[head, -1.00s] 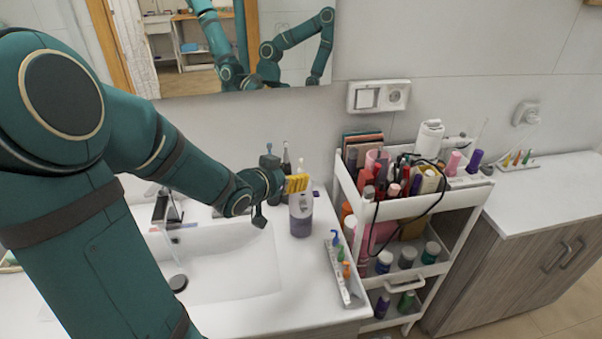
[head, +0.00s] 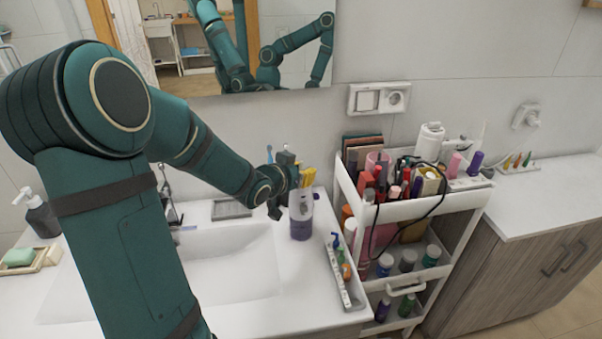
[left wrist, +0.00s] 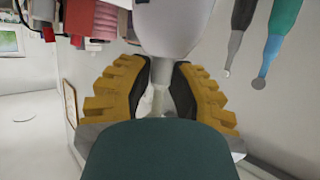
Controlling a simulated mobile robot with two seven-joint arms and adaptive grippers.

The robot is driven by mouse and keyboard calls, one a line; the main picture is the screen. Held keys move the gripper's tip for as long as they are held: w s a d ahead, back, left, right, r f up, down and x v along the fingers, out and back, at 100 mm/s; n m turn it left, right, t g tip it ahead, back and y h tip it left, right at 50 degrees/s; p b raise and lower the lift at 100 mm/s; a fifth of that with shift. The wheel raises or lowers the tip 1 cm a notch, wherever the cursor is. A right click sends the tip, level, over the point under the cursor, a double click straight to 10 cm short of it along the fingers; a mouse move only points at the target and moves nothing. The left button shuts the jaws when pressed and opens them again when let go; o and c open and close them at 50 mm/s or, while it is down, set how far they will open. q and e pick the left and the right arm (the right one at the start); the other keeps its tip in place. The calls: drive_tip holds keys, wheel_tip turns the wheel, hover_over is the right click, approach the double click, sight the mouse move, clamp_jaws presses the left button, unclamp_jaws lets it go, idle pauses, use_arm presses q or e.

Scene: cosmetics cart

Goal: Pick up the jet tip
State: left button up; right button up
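A white-and-purple bottle-shaped device (head: 301,218) stands upright on the counter by the basin. My left gripper (head: 307,178), with yellow fingers, is at its top. In the left wrist view my left gripper (left wrist: 162,100) has its two fingers apart, one on each side of a thin white stem (left wrist: 159,100), which looks like the jet tip. The stem runs to a rounded white body (left wrist: 172,25). Narrow gaps seem to show beside the stem; I cannot tell whether either pad touches it. The stem is too small to make out in the head view. My right gripper is not in view.
A white rack with small coloured tips (head: 337,275) lies right of the device. The white cart (head: 460,205), full of cosmetics, stands further right. Two brush-like handles (left wrist: 282,20) hang close by in the left wrist view. The basin (head: 225,265) is at left.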

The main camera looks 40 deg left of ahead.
use_arm(q)
drive_tip(key=shift+c, duration=0.7)
